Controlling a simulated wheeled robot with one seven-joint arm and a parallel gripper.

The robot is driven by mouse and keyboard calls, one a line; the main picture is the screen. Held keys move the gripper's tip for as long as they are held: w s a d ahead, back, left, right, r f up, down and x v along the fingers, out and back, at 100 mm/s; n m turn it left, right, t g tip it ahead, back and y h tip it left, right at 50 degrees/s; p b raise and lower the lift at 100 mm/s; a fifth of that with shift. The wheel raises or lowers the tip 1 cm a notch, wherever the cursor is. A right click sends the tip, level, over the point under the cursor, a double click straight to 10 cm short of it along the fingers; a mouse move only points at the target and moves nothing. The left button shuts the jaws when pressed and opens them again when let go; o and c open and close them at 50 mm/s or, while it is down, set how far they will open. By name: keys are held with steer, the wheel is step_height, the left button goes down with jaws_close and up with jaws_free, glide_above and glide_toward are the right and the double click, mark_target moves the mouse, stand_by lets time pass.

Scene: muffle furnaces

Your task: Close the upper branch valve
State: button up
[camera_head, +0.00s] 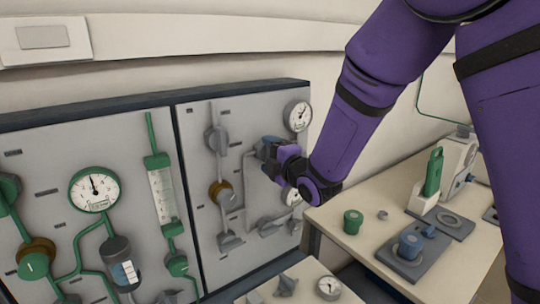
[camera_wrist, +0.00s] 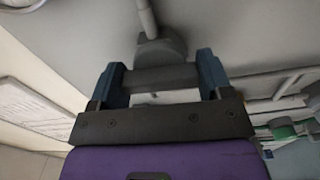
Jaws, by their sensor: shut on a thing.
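My gripper (camera_head: 268,152) reaches the right grey panel at the upper part of its right-hand pipe branch, where it covers most of the valve. In the wrist view its two blue fingers (camera_wrist: 160,72) stand on either side of a dark grey valve handle (camera_wrist: 160,78) and are shut on it. A rounded grey valve body (camera_wrist: 160,47) with a pipe shows just beyond the handle. The handle's exact turn is hard to read in the head view. A lower valve (camera_head: 270,226) sits on the same branch, below my gripper.
The right panel (camera_head: 203,258) also carries another grey valve (camera_head: 217,139), a brass-coloured fitting (camera_head: 222,193) and a gauge (camera_head: 297,115) close above my gripper. The left panel has green pipes and a gauge (camera_head: 94,189). A bench (camera_head: 340,210) with a green cup (camera_head: 352,221) stands right.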

steer(key=shift+f+n, duration=0.1)
steer(key=shift+n, duration=0.3)
steer(key=o, duration=0.9)
steer(key=v, duration=1.1)
steer(key=shift+w, duration=0.1)
